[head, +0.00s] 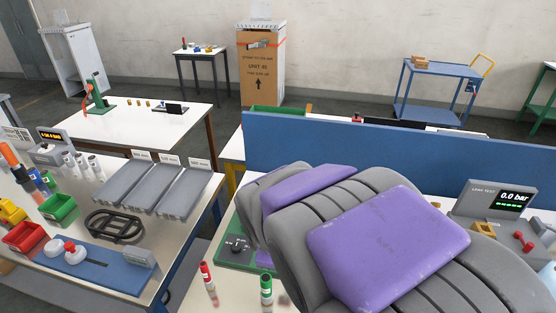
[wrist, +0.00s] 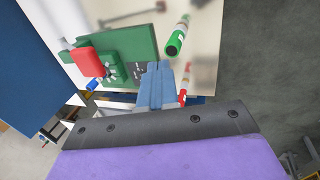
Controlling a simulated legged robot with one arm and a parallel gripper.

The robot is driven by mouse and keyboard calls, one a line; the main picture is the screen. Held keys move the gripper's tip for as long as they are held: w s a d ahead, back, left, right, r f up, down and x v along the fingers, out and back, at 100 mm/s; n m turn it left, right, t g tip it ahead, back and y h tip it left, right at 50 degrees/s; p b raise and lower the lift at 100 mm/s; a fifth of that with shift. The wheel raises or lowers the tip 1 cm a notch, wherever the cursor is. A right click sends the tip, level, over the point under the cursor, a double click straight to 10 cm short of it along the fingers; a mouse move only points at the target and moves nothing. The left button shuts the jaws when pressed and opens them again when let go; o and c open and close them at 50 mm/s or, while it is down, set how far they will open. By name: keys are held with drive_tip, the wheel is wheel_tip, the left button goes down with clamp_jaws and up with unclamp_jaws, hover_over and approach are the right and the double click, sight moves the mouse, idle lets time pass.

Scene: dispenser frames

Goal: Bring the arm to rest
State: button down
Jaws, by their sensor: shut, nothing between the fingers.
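My arm, grey with purple pads, fills the lower right of the head view. Its gripper end is hidden there behind the arm's own links. In the wrist view my gripper (wrist: 156,68) shows as two blue fingers pressed together with nothing between them. It points over the near bench, close to the edge of a green fixture (wrist: 135,38) with a red block (wrist: 86,61) on it. I cannot tell how high the fingers are above the bench.
A red-capped tube (head: 208,278) and a green one (head: 266,289) stand on the near bench. A blue panel (head: 400,155) rises behind my arm. A pressure tester (head: 490,203) stands at the right. The left bench (head: 105,165) holds grey trays (head: 125,183) and coloured bins (head: 58,208).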

drive_tip(key=s+d+m+g, duration=0.2)
drive_tip(key=s+d+m, duration=0.5)
drive_tip(key=s, duration=0.4)
drive_tip(key=s+d+r+m+g, duration=0.1)
drive_tip(key=s+d+m+g, duration=0.2)
drive_tip(key=s+d+m, duration=0.5)
drive_tip(key=s, duration=0.4)
drive_tip(key=shift+r+m+y, duration=0.3)
drive_tip(key=shift+m, duration=0.1)
drive_tip(key=shift+w, duration=0.1)
drive_tip(key=shift+d, duration=0.25)
